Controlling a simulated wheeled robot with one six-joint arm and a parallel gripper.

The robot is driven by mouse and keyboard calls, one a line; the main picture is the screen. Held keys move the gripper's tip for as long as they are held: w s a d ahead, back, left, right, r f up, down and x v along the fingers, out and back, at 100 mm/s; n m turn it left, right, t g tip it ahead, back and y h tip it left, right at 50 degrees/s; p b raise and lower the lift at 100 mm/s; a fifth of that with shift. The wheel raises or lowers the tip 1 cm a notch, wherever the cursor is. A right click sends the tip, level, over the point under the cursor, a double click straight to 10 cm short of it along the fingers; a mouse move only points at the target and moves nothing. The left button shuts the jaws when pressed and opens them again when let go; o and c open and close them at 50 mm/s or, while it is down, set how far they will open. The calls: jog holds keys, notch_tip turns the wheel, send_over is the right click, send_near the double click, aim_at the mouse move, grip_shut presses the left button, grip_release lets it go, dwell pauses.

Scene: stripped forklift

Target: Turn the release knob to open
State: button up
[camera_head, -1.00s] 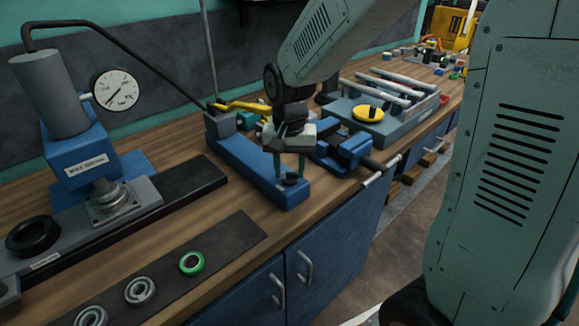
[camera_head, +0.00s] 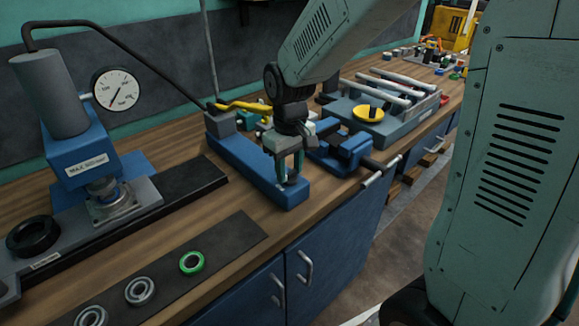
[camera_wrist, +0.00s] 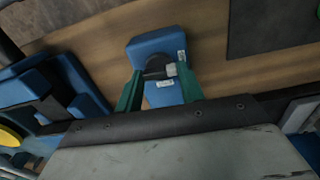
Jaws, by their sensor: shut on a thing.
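The release knob (camera_wrist: 156,68) is small and black, with a pale block on its right side in the wrist view. It sits on the front end of the blue hand pump (camera_head: 250,165), which also shows in the wrist view (camera_wrist: 148,45). My gripper (camera_head: 289,180) points down at that end of the pump. In the wrist view its green fingers (camera_wrist: 161,72) stand on either side of the knob, shut on it. In the head view the fingers largely hide the knob.
The blue press (camera_head: 80,155) with a round gauge (camera_head: 117,89) stands at left. A blue vise-like tool (camera_head: 345,150) is close to the right of my gripper. A dark mat (camera_head: 215,245) with a green ring (camera_head: 192,263) lies in front. A yellow-handled lever (camera_head: 243,105) is behind.

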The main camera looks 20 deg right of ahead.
aim_at(290, 172)
jog(key=shift+n, duration=0.3)
jog(key=o, duration=1)
jog(key=shift+r, duration=0.1)
notch_tip(290, 172, up, 8)
jog(key=shift+d+f, duration=0.1)
jog(key=shift+f, duration=0.05)
jog(key=s+d+r+m, duration=0.1)
jog(key=s+r+m, duration=0.1)
jog(key=s, duration=0.9)
jog(key=s+d+r+m+t, duration=0.1)
jog(key=s+d+r, duration=0.1)
jog(key=s, duration=0.9)
jog(key=shift+s+m, duration=0.4)
